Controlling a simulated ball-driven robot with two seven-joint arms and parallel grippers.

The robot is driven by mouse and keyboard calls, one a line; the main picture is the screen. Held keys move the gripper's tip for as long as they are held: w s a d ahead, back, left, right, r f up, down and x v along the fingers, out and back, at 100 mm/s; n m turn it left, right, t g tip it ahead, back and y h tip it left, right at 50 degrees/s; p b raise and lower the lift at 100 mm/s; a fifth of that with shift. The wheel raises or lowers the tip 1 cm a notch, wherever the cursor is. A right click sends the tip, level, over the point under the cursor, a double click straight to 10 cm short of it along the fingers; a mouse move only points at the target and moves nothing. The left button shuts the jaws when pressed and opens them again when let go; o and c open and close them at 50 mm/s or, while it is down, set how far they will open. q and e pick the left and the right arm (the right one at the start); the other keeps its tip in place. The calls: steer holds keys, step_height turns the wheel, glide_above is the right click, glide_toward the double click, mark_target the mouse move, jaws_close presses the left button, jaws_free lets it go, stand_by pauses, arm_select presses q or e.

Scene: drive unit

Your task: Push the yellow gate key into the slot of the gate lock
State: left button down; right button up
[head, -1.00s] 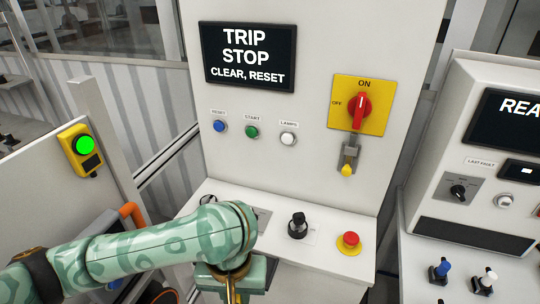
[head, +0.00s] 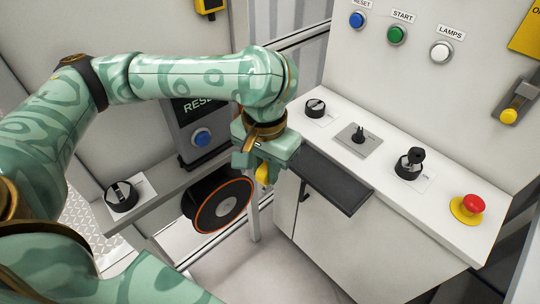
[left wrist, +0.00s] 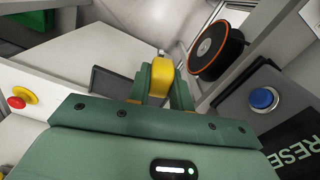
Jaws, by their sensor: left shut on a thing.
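My left gripper (head: 264,168) is shut on the yellow gate key (head: 262,175), which points down below the jaws beside the desk's black front ledge. A yellow and black box (head: 208,5), which looks like the gate lock, is cut off by the top edge of the head view. Its slot is not visible. The gripper is well below the box and apart from it. My right gripper is not in view.
A black ledge (head: 325,180) juts from the white desk (head: 435,208), just right of the gripper. A black reel with an orange ring (head: 221,202) and a panel with a blue button (head: 201,137) stand close by. A red stop button (head: 470,204) is at the right.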

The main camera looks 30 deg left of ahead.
arm_select(q)
steer(key=w+d+r+m, duration=0.3)
steer(key=d+r+m, duration=0.45)
steer(key=d, duration=0.45)
steer(key=w+d+f+m, duration=0.4)
steer(key=d, duration=0.1)
steer(key=s+a+r+n, duration=0.5)
steer(key=a+r+n, duration=0.3)
steer(key=a+r, duration=0.1)
steer(key=w+d+n, duration=0.4)
steer(key=w+d, duration=0.3)
steer(key=d, duration=0.4)
steer(key=s+a+f+m, duration=0.1)
steer(key=f+m, duration=0.3)
steer(key=m, duration=0.4)
steer(key=s+a+f+m, duration=0.2)
steer(key=a+f+m, duration=0.2)
steer(key=m, duration=0.4)
steer(key=shift+a+f+m, duration=0.25)
steer(key=shift+f+m, duration=0.1)
steer(key=shift+f, duration=0.2)
